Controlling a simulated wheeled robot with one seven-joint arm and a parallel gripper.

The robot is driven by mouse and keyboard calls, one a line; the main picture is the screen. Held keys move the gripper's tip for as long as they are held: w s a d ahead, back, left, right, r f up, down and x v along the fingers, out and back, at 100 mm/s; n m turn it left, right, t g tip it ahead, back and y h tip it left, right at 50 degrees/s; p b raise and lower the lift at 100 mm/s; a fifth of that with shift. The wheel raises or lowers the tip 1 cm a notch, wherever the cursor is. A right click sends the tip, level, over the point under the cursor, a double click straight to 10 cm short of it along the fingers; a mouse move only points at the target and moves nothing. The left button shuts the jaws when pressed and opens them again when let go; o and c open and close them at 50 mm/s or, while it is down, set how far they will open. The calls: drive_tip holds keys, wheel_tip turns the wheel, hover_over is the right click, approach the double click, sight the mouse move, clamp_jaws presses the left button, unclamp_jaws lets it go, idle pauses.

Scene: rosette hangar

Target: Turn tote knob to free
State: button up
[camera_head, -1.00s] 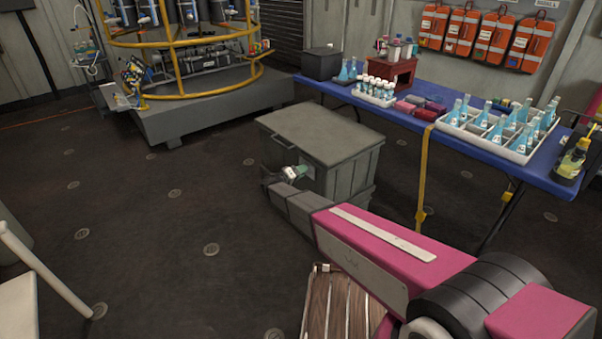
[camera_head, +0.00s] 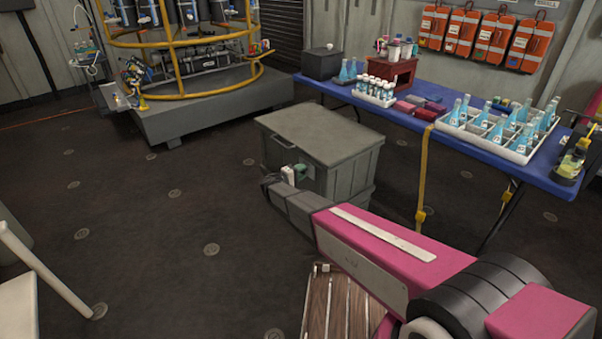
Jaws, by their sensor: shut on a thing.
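The tote (camera_head: 345,157) is a grey lidded box on the dark floor, left of the blue table. A green part (camera_head: 301,170) shows on its front face near the top; I take it to be the knob, though it is small and partly hidden. My gripper (camera_head: 287,177) is at that front face, at the end of my pink and grey arm. A pale part stands upright at the gripper's end. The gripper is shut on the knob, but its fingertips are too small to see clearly.
The blue table (camera_head: 400,115) behind and right of the tote carries bottle trays, a red rack and boxes. A yellow-railed rosette frame (camera_head: 185,40) stands on a grey plinth at the back left. A slatted wooden piece (camera_head: 340,310) lies below my arm. Floor left of the tote is clear.

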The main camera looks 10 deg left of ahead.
drive_tip(key=o, duration=0.9)
drive_tip(key=v, duration=1)
drive_tip(key=shift+s+a, duration=0.25)
drive_tip(key=shift+s, duration=0.1)
